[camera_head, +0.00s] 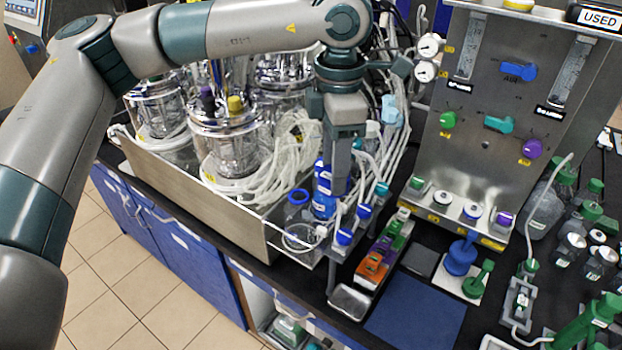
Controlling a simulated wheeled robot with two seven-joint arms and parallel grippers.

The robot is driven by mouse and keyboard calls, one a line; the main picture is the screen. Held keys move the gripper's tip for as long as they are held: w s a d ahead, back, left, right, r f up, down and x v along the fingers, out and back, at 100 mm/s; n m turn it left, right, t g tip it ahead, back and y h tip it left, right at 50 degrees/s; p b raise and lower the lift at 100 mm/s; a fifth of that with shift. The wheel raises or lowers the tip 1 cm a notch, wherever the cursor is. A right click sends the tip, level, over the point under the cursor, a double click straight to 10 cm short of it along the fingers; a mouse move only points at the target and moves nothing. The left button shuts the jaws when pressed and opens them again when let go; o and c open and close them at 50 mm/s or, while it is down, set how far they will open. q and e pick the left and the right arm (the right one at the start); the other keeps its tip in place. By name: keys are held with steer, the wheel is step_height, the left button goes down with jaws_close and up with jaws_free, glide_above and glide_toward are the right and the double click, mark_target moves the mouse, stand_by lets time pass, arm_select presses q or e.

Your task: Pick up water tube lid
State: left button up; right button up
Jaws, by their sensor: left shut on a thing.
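My left gripper (339,188) points straight down over the small bottle rack beside the steel tray. It is shut on a blue piece, which appears to be the water tube lid; the fingers hide most of it. A blue labelled bottle (324,206) stands right behind and below the fingertips. A clear bottle with a blue neck ring (298,197) stands just to the left. Blue caps with tubes, one at the front (344,237) and one to its right (364,211), sit close by. My right gripper is out of view.
Glass bioreactor vessels (225,140) and coiled clear tubing (280,150) fill the steel tray (200,190) at left. A control panel (500,120) stands at right. A blue mat (415,312) lies clear in front; several green-capped bottles crowd the right.

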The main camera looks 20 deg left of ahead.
arm_select(q)
steer(key=shift+s+d+r+b, duration=0.35)
steer(key=shift+d+r, duration=0.2)
steer(key=shift+d, duration=0.25)
steer(key=shift+s+d+r+b, duration=0.2)
steer(key=shift+s+d+r, duration=0.2)
steer(key=shift+d+r, duration=0.25)
